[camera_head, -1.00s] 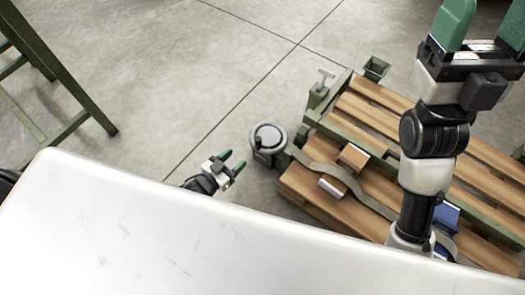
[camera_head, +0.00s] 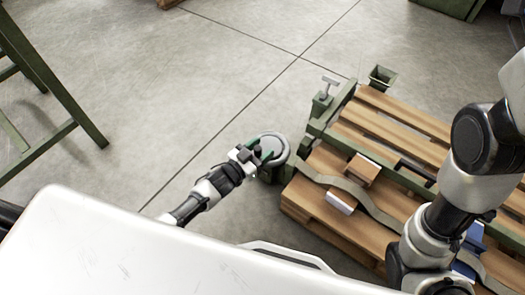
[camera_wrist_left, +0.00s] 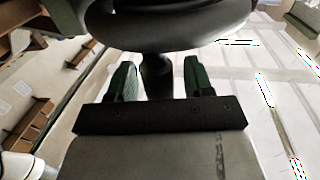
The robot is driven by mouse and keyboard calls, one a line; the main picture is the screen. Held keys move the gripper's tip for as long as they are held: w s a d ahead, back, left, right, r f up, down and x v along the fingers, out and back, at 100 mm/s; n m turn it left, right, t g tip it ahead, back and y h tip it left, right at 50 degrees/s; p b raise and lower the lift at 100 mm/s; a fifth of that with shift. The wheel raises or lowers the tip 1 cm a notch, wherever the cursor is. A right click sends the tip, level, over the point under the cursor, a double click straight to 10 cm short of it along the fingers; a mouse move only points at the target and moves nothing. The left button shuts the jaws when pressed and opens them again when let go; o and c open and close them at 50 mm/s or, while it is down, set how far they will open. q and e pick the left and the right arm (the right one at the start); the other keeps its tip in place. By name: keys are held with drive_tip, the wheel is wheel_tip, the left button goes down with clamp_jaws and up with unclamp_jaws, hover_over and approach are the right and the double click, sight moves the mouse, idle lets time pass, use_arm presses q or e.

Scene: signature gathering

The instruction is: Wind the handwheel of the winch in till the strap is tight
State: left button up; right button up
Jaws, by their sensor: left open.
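The winch (camera_head: 268,173) stands at the left end of the wooden pallet, with its round grey handwheel (camera_head: 280,146) on top. The grey-green strap (camera_head: 352,187) runs from the winch across the pallet in a loose, wavy curve. My right gripper is outside the picture.
A blue object (camera_head: 470,245) is partly behind my right arm. A green clamp-like post (camera_head: 322,97) stands behind the winch. Floor left of the winch is clear.

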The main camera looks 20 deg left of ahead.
use_arm(q)
drive_tip(key=shift+w+d, duration=0.15)
drive_tip(key=shift+w, duration=0.15)
clamp_jaws()
idle(0.3)
